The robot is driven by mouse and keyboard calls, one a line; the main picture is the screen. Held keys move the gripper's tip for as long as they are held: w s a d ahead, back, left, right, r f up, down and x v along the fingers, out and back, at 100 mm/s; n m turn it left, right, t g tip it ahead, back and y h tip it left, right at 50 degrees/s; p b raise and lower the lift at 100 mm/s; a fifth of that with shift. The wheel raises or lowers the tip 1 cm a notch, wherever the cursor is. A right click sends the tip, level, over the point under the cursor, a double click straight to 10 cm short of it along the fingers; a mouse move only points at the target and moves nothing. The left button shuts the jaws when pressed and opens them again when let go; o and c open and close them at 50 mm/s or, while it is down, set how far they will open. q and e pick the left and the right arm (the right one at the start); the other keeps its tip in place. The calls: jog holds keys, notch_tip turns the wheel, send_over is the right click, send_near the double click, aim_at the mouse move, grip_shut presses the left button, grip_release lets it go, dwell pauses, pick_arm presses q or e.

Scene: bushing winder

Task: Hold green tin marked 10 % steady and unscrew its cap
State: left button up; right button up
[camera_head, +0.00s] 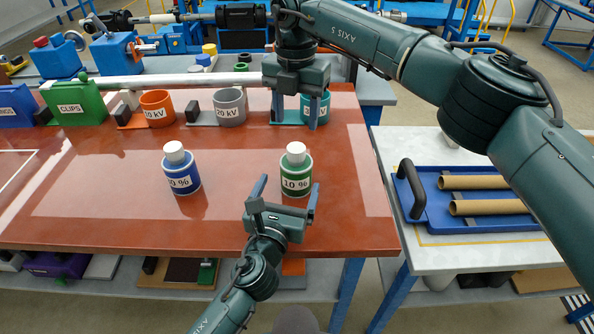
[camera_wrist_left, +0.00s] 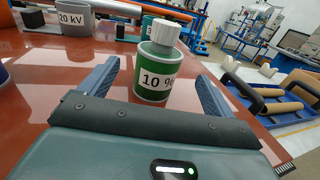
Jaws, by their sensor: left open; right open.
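The green tin marked 10 % (camera_head: 296,177) stands upright on the red-brown table, with its white cap (camera_head: 296,151) on top. My left gripper (camera_head: 286,188) is open, low over the table on the near side of the tin. In the left wrist view the tin (camera_wrist_left: 156,75) stands ahead, between the directions of the two open fingers, and the cap (camera_wrist_left: 164,31) is whole in view. My right gripper (camera_head: 298,112) is open and points down behind the tin, in front of a teal cup (camera_head: 318,107).
A blue tin (camera_head: 182,172) with a white cap stands to the left. Orange (camera_head: 157,108) and grey (camera_head: 230,108) cups and a green CUPS box (camera_head: 76,104) line the back. A blue tray (camera_head: 455,220) with brown tubes lies on the right table. The table between the tins is clear.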

aim_at(298, 160)
pick_arm(q)
jog(key=x, duration=0.9)
jog(key=shift+w, duration=0.3)
jog(key=c, duration=1.9)
pick_arm(e)
jog(key=shift+m, duration=0.9)
pick_arm(q)
grip_shut()
pick_arm(e)
jog(key=shift+m, duration=1)
jog(key=shift+f+m, duration=0.3)
jog(key=shift+f, duration=0.3)
notch_tip(298, 160, down, 7)
jog(key=shift+r, duration=0.1)
